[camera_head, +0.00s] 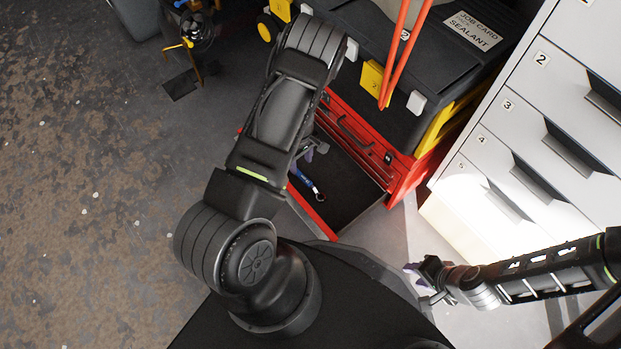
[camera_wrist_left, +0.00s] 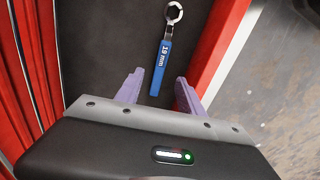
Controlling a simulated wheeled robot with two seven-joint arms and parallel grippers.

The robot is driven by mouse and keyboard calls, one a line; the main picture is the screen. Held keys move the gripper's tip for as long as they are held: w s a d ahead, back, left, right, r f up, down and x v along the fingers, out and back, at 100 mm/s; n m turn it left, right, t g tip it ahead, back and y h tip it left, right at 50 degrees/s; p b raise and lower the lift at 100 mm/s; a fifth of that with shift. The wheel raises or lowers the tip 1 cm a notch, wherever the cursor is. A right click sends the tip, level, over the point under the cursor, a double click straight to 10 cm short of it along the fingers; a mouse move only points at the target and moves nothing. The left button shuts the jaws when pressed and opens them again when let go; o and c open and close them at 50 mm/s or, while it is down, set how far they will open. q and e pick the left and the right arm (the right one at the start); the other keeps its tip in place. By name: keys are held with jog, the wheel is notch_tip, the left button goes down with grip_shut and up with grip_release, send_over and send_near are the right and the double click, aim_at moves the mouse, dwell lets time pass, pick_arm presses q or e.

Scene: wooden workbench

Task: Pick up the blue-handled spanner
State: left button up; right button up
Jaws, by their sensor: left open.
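The blue-handled spanner (camera_wrist_left: 160,65) lies on the dark floor of an open red drawer (camera_head: 352,197). Its handle is marked 19 mm, and its silver ring end points away from my gripper in the left wrist view. It also shows in the head view (camera_head: 306,182), partly hidden by my left arm. My left gripper (camera_wrist_left: 158,88) is open above the drawer, its two purple fingers apart on either side of the handle's near end, with nothing held. In the head view my left gripper (camera_head: 312,152) is mostly hidden behind its arm. My right gripper (camera_head: 422,277) is right of the drawer; its jaws are unclear.
The drawer belongs to a red tool chest (camera_head: 405,170) with a black and yellow toolbox (camera_head: 400,60) on top. A white drawer cabinet (camera_head: 500,150) stands at the right. The stained floor (camera_head: 80,200) at left is mostly clear.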

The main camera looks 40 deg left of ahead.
aim_at(301, 175)
pick_arm(q)
jog(key=shift+f+b, duration=0.6)
jog(key=shift+f, duration=0.7)
notch_tip(301, 175, down, 5)
jog(key=b, duration=0.2)
jog(key=shift+s+r+b, duration=0.1)
jog(key=shift+b, duration=0.3)
jog(key=shift+f, duration=0.25)
jog(key=shift+c, duration=0.4)
grip_shut()
